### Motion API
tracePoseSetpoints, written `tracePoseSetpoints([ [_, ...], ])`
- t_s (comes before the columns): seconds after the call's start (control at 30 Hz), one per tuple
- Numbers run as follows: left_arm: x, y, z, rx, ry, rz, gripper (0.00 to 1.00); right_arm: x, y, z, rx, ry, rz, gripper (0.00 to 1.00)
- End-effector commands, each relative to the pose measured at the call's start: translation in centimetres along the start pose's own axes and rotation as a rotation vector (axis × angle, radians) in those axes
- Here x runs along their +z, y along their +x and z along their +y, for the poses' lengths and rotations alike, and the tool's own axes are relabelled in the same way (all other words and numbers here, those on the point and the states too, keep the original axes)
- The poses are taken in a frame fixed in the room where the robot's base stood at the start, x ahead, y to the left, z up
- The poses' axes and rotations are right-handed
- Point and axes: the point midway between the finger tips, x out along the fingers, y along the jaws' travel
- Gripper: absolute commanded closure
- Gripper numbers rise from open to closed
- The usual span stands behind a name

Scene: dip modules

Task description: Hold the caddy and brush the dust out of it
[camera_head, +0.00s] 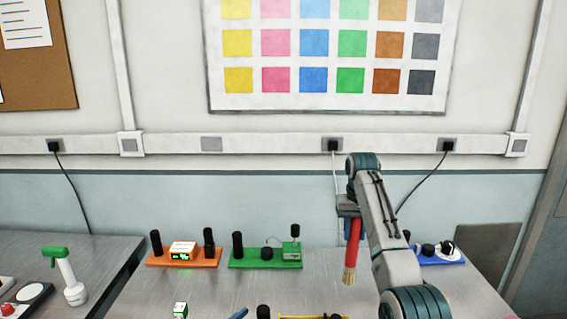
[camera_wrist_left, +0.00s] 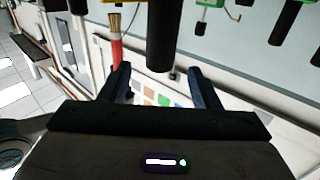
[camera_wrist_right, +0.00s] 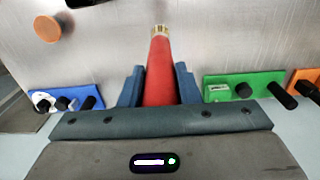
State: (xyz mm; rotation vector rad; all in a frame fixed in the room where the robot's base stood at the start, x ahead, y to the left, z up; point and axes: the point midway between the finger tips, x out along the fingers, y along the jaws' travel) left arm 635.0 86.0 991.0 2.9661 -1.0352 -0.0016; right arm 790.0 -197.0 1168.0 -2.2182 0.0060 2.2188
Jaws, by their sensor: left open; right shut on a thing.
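My right gripper (camera_head: 349,210) is shut on a red-handled brush (camera_head: 352,245), held upright with its pale bristles down above the bench. The brush fills the jaws in the right wrist view (camera_wrist_right: 160,75). My left gripper (camera_wrist_left: 160,82) is open. A thick black post (camera_wrist_left: 159,38) lines up between its fingers, apart from both; how deep it sits between them is unclear. In the head view only a blue bit (camera_head: 238,313) at the bottom edge appears to be that gripper. A yellow piece (camera_head: 300,317) with black posts is cut off there. I cannot tell which piece is the caddy, and no dust shows.
An orange module (camera_head: 190,264), a green module (camera_head: 265,265) and a blue module (camera_head: 455,262) stand along the back of the metal bench (camera_head: 205,287). A white spray bottle (camera_head: 72,285) stands on the left bench.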

Motion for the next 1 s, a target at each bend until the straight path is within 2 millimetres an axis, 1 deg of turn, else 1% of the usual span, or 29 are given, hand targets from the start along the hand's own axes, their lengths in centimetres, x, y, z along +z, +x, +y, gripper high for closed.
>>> tracePoseSetpoints([
  [0.03, -0.1, 0.9, 0.0, 0.000, -0.001, 0.002, 0.43, 0.0, 0.0, 0.0, 0.000, 0.000, 0.000, 1.00],
  [0.1, -0.1, 1.9, 0.0, 0.000, -0.002, 0.002, 0.43, 0.0, 0.0, 0.0, 0.000, 0.000, 0.000, 1.00],
  [0.3, -0.1, 4.0, 0.0, -0.001, -0.001, 0.001, 0.43, 0.0, 0.0, 0.0, 0.000, 0.000, 0.000, 1.00],
  [0.5, 0.0, 5.0, 0.0, 0.000, 0.000, -0.001, 0.43, 0.0, 0.0, 0.0, 0.000, 0.000, 0.000, 1.00],
  [0.77, 0.0, 5.1, 0.0, 0.000, 0.000, -0.001, 0.43, 0.0, 0.0, 0.0, 0.000, 0.000, 0.000, 1.00],
  [0.8, 0.0, 5.1, 0.0, 0.000, 0.000, -0.001, 0.45, 0.0, 0.0, 0.0, 0.000, 0.000, 0.000, 1.00],
  [0.83, 0.0, 5.1, 0.0, 0.000, 0.000, -0.001, 0.51, 0.0, 0.0, 0.0, 0.000, 0.000, 0.000, 1.00],
  [0.97, 0.0, 5.1, 0.0, 0.000, 0.000, -0.001, 0.77, 0.0, 0.0, 0.0, 0.000, 0.000, 0.000, 1.00],
  [1.0, 0.0, 5.0, 0.0, 0.000, 0.000, -0.001, 0.84, 0.0, 0.0, 0.0, 0.000, 0.000, 0.000, 1.00],
])
